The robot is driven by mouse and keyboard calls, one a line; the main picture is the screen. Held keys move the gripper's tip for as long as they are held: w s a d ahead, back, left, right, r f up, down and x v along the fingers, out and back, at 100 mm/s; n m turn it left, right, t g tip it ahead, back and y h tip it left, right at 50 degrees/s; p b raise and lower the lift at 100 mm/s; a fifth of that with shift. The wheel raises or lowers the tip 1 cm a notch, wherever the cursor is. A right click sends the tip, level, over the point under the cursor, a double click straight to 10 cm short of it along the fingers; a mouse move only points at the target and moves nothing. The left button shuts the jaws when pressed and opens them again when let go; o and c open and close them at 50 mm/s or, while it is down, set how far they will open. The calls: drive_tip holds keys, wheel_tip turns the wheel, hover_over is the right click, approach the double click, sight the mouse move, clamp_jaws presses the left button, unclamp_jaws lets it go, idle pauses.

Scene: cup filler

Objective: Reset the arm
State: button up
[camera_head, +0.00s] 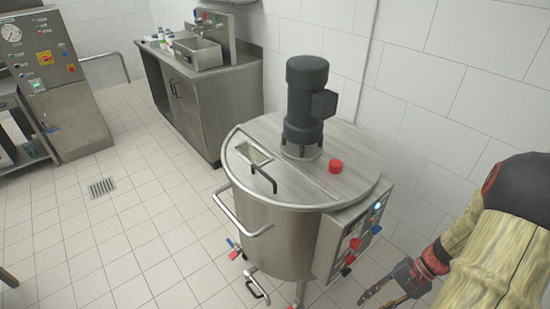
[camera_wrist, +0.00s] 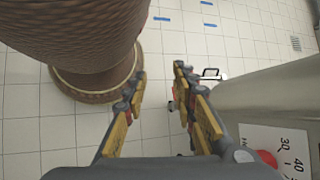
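My arm (camera_head: 485,262) comes in from the right edge of the head view, in a pale padded sleeve with a dark upper joint. It reaches down to my gripper (camera_head: 384,297) at the lower right, to the right of the steel tank (camera_head: 262,235) and apart from it. In the wrist view my gripper (camera_wrist: 160,74) has its two yellow-and-grey fingers spread, with only floor showing between the tips. It holds nothing. The tank's side (camera_wrist: 255,95) stands to the right of the fingers in that view.
The tank bears a dark motor (camera_head: 305,105), a red knob (camera_head: 336,166) and a control box (camera_head: 350,240) on its side near my gripper. A steel sink counter (camera_head: 205,100) and a control cabinet (camera_head: 55,80) stand further back. Tiled floor (camera_head: 120,240) is clear at left.

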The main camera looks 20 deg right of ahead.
drive_tip(key=w+a+r+n+h+p, duration=0.1)
drive_tip(key=w+a+r+n+h, duration=0.2)
drive_tip(key=r, duration=0.6)
drive_tip(key=w+a+r+n+h, duration=0.1)
drive_tip(key=a+r+n+h, duration=0.25)
drive_tip(key=r, duration=0.55)
drive_tip(key=a+r+n+t+h+p, duration=0.1)
drive_tip(key=a+r+n+t, duration=0.4)
drive_tip(key=a+r, duration=0.7)
drive_tip(key=shift+w+a+r+n+p, duration=0.15)
drive_tip(key=shift+a+r+n+p, duration=0.2)
drive_tip(key=shift+r+n, duration=0.45)
drive_tip(key=shift+d+r, duration=0.1)
